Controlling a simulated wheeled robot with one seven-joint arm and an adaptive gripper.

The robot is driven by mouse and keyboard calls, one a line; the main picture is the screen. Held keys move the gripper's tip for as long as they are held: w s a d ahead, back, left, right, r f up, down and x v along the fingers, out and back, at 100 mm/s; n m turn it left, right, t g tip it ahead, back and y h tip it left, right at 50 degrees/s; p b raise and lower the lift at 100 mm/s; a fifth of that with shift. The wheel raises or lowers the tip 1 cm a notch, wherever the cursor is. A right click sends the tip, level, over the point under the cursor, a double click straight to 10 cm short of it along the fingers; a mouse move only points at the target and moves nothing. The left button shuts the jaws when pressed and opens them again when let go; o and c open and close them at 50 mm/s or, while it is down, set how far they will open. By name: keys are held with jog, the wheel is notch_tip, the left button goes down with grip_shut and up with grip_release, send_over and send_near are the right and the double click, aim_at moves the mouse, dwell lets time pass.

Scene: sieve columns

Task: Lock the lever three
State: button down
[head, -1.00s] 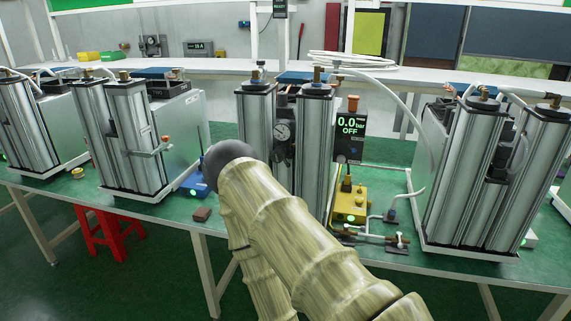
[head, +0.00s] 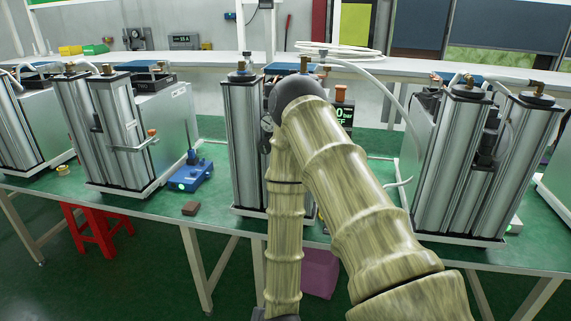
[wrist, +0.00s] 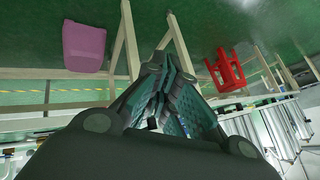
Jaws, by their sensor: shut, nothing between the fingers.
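No part can be told for certain as lever three. A column unit (head: 241,150) stands on the green table behind my arm, which hides its right column and most of a black pressure display (head: 341,115). Another unit with silver columns (head: 116,140) stands to the left, with a small orange-topped fitting (head: 151,133) on a horizontal bar. A third large unit (head: 450,165) stands to the right. My gripper (wrist: 158,62) shows in the wrist view, its fingers together and empty, with floor and table legs beyond. In the head view it is hidden behind my arm.
A blue device (head: 190,176) with a green light and a brown block (head: 191,208) sit on the table (head: 215,215). A red stool (head: 92,230) and a pink bin (head: 320,272) stand below. A white hose (head: 385,85) arches toward the right unit.

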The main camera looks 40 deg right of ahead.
jog(key=w+d+r+m+t+h, duration=0.35)
jog(key=w+d+r+m, duration=0.35)
jog(key=r, duration=0.4)
jog(key=w+d+r+m+t+h, duration=0.2)
jog(key=w+d+r+m+h, duration=0.25)
jog(key=w+d+r, duration=0.5)
jog(key=s+d+r+m+h, duration=0.1)
jog(key=d+r+m+h, duration=0.1)
jog(key=d+r+m, duration=0.1)
jog(key=s+d+r+m+g+h, duration=0.1)
jog(key=d+r+m+h, duration=0.1)
jog(key=r+m, duration=0.3)
notch_tip(320, 180, up, 3)
jog(key=shift+s+d+f+b, duration=0.1)
jog(key=shift+s+d+b, duration=0.25)
jog(key=shift+d, duration=0.55)
jog(key=w+d+p, duration=0.5)
jog(key=w+p, duration=0.1)
jog(key=w, duration=0.4)
jog(key=shift+w+d, duration=0.15)
jog(key=shift+w, duration=0.05)
jog(key=shift+w, duration=0.1)
